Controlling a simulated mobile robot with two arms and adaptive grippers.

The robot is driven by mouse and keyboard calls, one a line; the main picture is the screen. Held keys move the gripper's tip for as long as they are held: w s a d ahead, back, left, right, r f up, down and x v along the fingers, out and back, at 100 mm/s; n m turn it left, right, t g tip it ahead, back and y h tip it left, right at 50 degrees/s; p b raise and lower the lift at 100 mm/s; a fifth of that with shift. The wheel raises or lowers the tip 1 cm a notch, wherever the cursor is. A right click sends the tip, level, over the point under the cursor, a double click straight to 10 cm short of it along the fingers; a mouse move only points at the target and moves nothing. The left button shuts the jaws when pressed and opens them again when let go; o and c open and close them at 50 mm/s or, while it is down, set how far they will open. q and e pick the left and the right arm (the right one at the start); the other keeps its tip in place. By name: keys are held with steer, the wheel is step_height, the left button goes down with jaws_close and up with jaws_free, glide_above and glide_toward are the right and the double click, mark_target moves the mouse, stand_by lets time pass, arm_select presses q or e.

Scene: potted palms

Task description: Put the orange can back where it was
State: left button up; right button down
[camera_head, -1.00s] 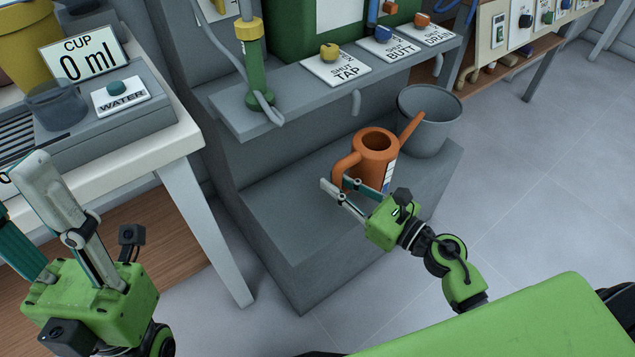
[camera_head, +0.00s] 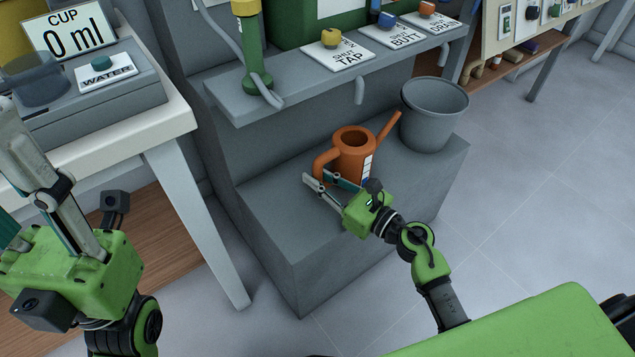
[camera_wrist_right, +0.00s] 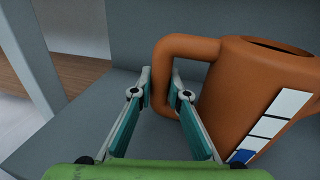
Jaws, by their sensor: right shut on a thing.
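The orange can (camera_head: 353,155) is a watering can with a side handle, a spout pointing right and a pale scale strip. It is upright at the low grey ledge (camera_head: 270,215); I cannot tell whether its base touches. My right gripper (camera_head: 318,178) is shut on the can's handle. In the right wrist view, the handle (camera_wrist_right: 188,47) comes down between the fingertips (camera_wrist_right: 160,84), beside the can's body (camera_wrist_right: 245,85). My left gripper (camera_head: 12,150) is at the left edge of the head view, away from the can, with its fingers partly cut off.
A grey bucket (camera_head: 432,113) stands right of the can, close to the spout. Above is a shelf (camera_head: 225,105) with TAP, BUTT and DRAIN knobs, a green post (camera_head: 254,55) and a spout hanging below. A white table (camera_head: 175,130) with a cup device stands left. The ledge's front left is clear.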

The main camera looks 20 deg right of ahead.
steer(key=shift+w, duration=0.15)
steer(key=shift+f, duration=0.1)
steer(key=c, duration=2)
jaws_free()
steer(key=shift+f, duration=0.1)
steer(key=shift+o, duration=0.2)
